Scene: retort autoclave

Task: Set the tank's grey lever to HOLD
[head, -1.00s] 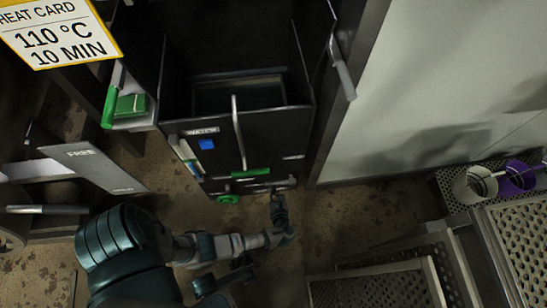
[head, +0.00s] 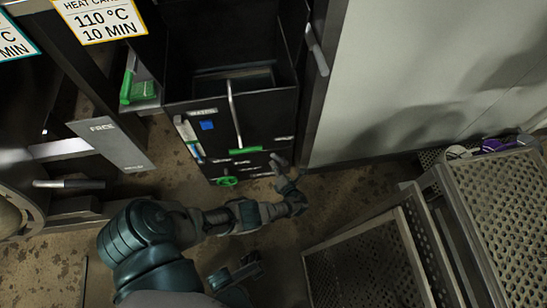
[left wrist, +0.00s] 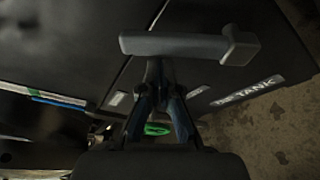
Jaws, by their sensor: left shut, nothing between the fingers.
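The tank (head: 200,135) is a black open-topped box with small white labels on its front. The grey lever (left wrist: 175,45) is a bar with a block at its right end, lying nearly level across the upper left wrist view. A label reading TANK (left wrist: 262,84) is to its lower right. My left gripper (left wrist: 153,68) is shut and empty, its fingertips right at the lever's lower edge; I cannot tell whether they touch. In the head view my left gripper (head: 276,162) is at the lower right of the tank front and hides the lever. No HOLD mark is readable. My right gripper is not identifiable.
A green-ended handle (head: 236,120) and a green knob (head: 227,181) are on the tank front, left of my gripper. A grey FREE panel (head: 112,143) stands at left. Perforated metal trays (head: 365,265) fill the lower right. A pale wall (head: 400,90) is at right.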

